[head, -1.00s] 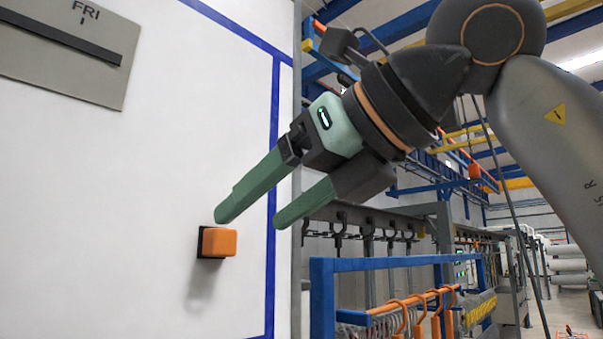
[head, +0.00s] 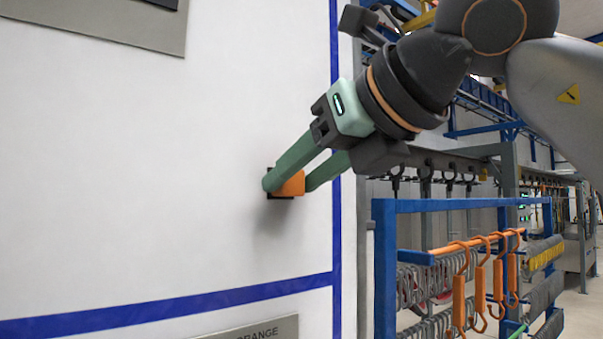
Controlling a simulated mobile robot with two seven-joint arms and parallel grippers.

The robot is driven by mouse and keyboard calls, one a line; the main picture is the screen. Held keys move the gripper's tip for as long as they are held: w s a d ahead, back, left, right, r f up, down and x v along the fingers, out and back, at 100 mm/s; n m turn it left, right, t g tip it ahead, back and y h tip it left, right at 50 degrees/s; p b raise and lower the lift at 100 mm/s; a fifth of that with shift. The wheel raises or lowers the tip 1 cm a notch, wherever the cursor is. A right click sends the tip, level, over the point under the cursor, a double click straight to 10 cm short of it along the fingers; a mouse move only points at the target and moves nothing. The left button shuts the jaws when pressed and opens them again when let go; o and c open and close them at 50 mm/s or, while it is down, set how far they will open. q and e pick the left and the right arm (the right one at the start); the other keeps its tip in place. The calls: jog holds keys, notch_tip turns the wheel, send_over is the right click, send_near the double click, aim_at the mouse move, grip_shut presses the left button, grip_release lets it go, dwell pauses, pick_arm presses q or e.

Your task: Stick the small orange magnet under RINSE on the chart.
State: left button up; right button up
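The small orange magnet (head: 292,185) is on the white chart board (head: 150,170), left of the vertical blue line. My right gripper (head: 288,186) is at the magnet, with one green finger on its left side and the other at its right. The fingers stand apart around the magnet; I cannot tell whether they press on it. A dark backing shows below the magnet, against the board. No RINSE label shows in this view. My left gripper is not in view.
A grey plate (head: 265,330) reading "ORANGE" sits below the horizontal blue line. Another grey plate (head: 100,22) is at the upper left. A blue rack (head: 385,270) with orange and grey hooks (head: 480,290) stands right of the board.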

grip_shut()
dwell(0.7)
jog(key=shift+d, duration=0.1)
jog(key=shift+s+d+b, duration=0.55)
jog(key=shift+s, duration=0.35)
jog(key=shift+s+d+b, duration=0.45)
jog(key=shift+s+d, duration=0.3)
jog(key=shift+s, duration=0.25)
jog(key=shift+s+d+b, duration=0.4)
jog(key=shift+s+d, duration=0.3)
jog(key=shift+s, duration=0.25)
